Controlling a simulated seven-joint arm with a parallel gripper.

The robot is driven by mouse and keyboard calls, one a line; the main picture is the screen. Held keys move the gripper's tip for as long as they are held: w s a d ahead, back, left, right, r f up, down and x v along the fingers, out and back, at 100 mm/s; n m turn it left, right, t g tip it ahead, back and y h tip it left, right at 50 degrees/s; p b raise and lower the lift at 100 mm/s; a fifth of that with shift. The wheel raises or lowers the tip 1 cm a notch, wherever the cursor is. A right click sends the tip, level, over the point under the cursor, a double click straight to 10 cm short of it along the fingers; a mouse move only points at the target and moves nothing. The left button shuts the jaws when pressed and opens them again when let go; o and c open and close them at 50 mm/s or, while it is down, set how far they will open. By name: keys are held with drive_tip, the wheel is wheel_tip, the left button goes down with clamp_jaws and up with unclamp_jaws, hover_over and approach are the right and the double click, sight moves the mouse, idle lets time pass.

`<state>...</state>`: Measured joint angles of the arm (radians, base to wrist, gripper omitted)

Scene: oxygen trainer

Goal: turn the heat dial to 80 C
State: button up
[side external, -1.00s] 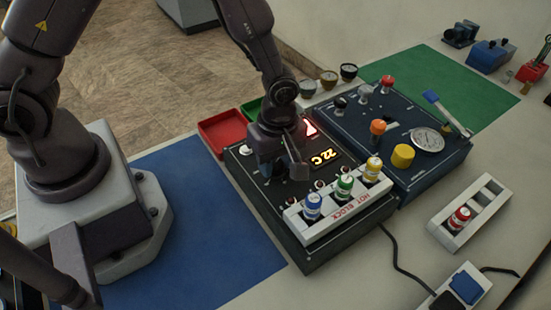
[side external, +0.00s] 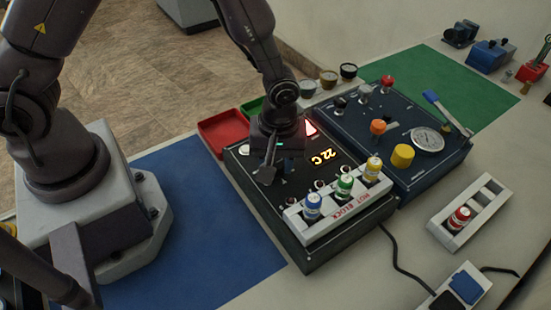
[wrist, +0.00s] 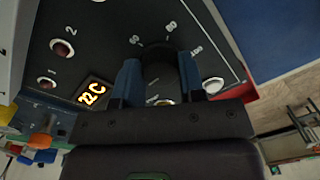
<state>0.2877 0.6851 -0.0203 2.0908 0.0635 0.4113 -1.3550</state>
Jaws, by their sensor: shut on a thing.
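The heat dial (wrist: 161,70) is a dark knob in the black hot block panel, seen in the wrist view with printed numbers around it. My gripper (wrist: 160,80) is shut on the dial, one blue finger on each side. The numbers are partly covered, and I cannot tell where the dial points. In the side view my gripper (side external: 272,174) is low over the panel and hides the dial. The lit display (side external: 323,156) reads 22 C; it also shows in the wrist view (wrist: 92,93).
Blue, green and yellow capped vials stand in the white HOT BLOCK rack (side external: 350,209) on the panel's near edge. A blue gauge box (side external: 440,172) stands to the right. A red tray (side external: 222,130) lies behind. The blue mat (side external: 190,235) is clear.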

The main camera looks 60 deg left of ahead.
drive_tip(key=m, duration=0.4)
drive_tip(key=shift+m, duration=0.3)
drive_tip(key=m, duration=0.3)
drive_tip(key=shift+m, duration=0.4)
drive_tip(key=m, duration=0.3)
drive_tip(key=shift+m+t, duration=0.3)
drive_tip(key=m, duration=0.4)
drive_tip(key=shift+m, duration=0.3)
drive_tip(key=m, duration=0.7)
drive_tip(key=shift+t, duration=0.3)
drive_tip(key=m, duration=0.6)
drive_tip(key=shift+s, duration=0.1)
drive_tip(key=shift+m, duration=0.3)
